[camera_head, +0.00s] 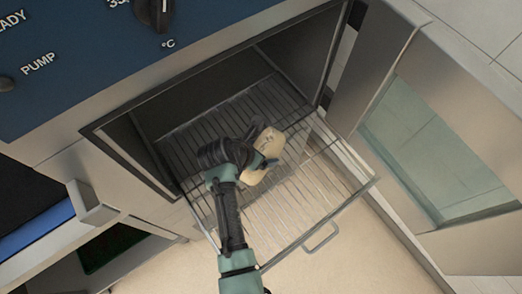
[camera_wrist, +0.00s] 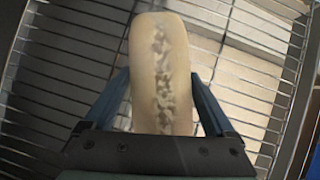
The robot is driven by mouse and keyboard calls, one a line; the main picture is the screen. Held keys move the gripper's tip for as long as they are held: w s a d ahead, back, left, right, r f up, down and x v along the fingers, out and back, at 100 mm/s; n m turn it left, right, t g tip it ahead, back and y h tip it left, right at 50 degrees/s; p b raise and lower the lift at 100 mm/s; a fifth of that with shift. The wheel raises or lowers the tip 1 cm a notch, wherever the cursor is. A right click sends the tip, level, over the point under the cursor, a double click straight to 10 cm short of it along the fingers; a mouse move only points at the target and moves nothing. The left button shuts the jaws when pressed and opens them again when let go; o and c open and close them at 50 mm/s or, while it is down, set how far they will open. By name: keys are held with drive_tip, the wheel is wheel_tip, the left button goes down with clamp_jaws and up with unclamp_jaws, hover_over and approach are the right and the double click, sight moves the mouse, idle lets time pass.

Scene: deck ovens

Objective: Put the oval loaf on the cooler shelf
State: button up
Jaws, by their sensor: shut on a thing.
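The oval loaf (camera_wrist: 160,60) is pale with a rough, cracked strip along its top. My gripper (camera_wrist: 165,105) is shut on it, one blue finger on each side. In the head view the loaf (camera_head: 266,150) shows beside my gripper (camera_head: 258,162), over a wire shelf (camera_head: 305,195) that is pulled partly out of an open compartment. The shelf's bars (camera_wrist: 60,75) fill much of the wrist view below the loaf. I cannot tell whether the loaf touches the bars.
The compartment's door (camera_head: 440,130), with a glass pane, stands open at the right. The shelf has a front handle (camera_head: 321,237). A blue control panel (camera_head: 80,50) with a knob is above left. A metal frame surrounds the compartment opening. Pale floor shows below the shelf.

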drive_tip(key=shift+f, duration=0.15)
drive_tip(key=o, duration=1.3)
drive_tip(key=v, duration=1.2)
drive_tip(key=shift+p, duration=0.4)
